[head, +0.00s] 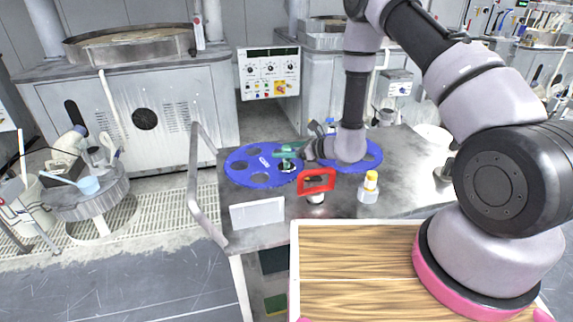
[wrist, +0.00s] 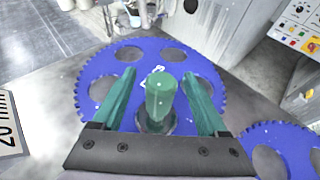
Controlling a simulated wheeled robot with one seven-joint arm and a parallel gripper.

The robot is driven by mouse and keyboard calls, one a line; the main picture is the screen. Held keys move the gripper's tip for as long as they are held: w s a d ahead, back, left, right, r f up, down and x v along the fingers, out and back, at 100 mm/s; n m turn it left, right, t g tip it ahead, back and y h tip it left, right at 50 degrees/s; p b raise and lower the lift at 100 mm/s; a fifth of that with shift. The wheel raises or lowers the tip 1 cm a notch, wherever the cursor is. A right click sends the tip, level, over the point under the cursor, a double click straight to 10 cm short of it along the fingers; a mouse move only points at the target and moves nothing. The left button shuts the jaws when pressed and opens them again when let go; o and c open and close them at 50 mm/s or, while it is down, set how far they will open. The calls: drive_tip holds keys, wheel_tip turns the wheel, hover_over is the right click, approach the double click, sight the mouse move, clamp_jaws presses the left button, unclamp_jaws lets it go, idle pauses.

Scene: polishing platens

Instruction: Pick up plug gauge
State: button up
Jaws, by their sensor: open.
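The plug gauge (wrist: 161,97) has a green cylindrical handle above a grey metal lower part. In the wrist view it stands between my gripper's two green fingers, with a visible gap on each side. My gripper (wrist: 159,74) is open and points down at it. In the head view, my gripper (head: 290,150) is over the left blue toothed disc (head: 240,172), and the gauge (head: 286,166) shows small and partly hidden below the fingers. Whether it sits on the disc or in one of its holes is not clear.
A second blue disc (head: 372,160) lies to the right on the grey table (head: 334,202). A red-framed tool (head: 317,181), a yellow-capped bottle (head: 369,188) and a white sign (head: 257,213) stand near the front. A metal rail (head: 193,175) runs along the left edge.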

drive_tip(key=shift+x, duration=1.35)
clamp_jaws()
drive_tip(key=shift+w, duration=0.1)
